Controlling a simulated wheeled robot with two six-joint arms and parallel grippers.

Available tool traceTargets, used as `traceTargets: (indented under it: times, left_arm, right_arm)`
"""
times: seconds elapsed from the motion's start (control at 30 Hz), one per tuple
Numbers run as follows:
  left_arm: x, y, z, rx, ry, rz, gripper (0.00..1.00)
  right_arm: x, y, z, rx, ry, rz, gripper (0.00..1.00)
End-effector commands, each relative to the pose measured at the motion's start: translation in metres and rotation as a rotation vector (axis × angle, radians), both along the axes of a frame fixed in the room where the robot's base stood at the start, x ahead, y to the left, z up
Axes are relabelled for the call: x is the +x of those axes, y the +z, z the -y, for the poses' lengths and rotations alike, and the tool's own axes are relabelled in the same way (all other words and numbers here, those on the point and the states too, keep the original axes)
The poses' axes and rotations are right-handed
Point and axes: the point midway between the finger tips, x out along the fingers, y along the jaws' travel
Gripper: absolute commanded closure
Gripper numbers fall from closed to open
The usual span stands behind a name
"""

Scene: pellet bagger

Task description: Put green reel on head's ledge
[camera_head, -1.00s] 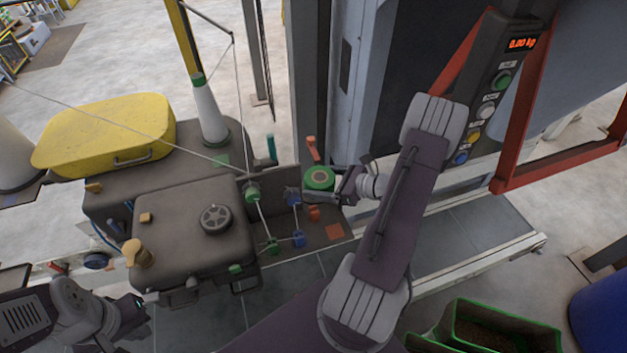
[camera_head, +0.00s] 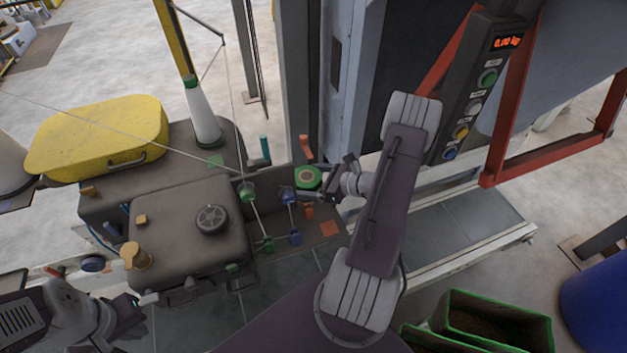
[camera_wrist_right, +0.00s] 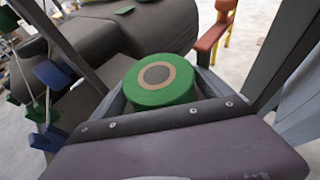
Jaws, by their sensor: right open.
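The green reel (camera_head: 308,178), a short drum with a tan ring and dark centre on top, is upright at the far right of the dark machine head (camera_head: 185,235). It also shows in the right wrist view (camera_wrist_right: 160,82). My right gripper (camera_head: 318,192) is open, with its fingers on either side of the reel. A dark ledge (camera_head: 322,243) with an orange square extends right of the head. The reel appears over or beside its back end; I cannot tell whether it rests there. My left gripper (camera_head: 138,302) is near the head's front left; its jaws are unclear.
Threads run past green and blue guides (camera_head: 288,197) close left of the reel. An orange-red lever (camera_head: 305,146) stands just behind it. A thread cone (camera_head: 205,118) and a yellow case (camera_head: 98,137) are behind the head. A control panel (camera_head: 480,90) stands at right.

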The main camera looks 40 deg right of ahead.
Motion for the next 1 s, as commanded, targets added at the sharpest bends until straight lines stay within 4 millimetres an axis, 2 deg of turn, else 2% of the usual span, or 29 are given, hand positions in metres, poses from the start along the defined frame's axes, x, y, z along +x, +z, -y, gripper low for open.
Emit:
traceTargets:
  times: [0.17, 0.6, 0.8, 1.0]
  left_arm:
    - [0.0, -0.006, 0.0, 0.0, 0.0, 0.0, 1.0]
    - [0.0, -0.024, 0.0, 0.0, 0.0, 0.0, 1.0]
    - [0.0, -0.026, 0.0, 0.0, 0.0, 0.0, 1.0]
    - [0.0, -0.025, 0.0, 0.0, 0.0, 0.0, 1.0]
  right_arm:
    - [-0.017, 0.008, 0.011, -0.002, -0.006, 0.001, 0.1]
    - [-0.084, 0.04, 0.045, -0.003, -0.003, 0.002, 0.1]
    - [-0.097, 0.047, 0.051, -0.001, -0.002, 0.0, 0.1]
    - [-0.099, 0.048, 0.051, 0.0, 0.001, 0.0, 0.1]
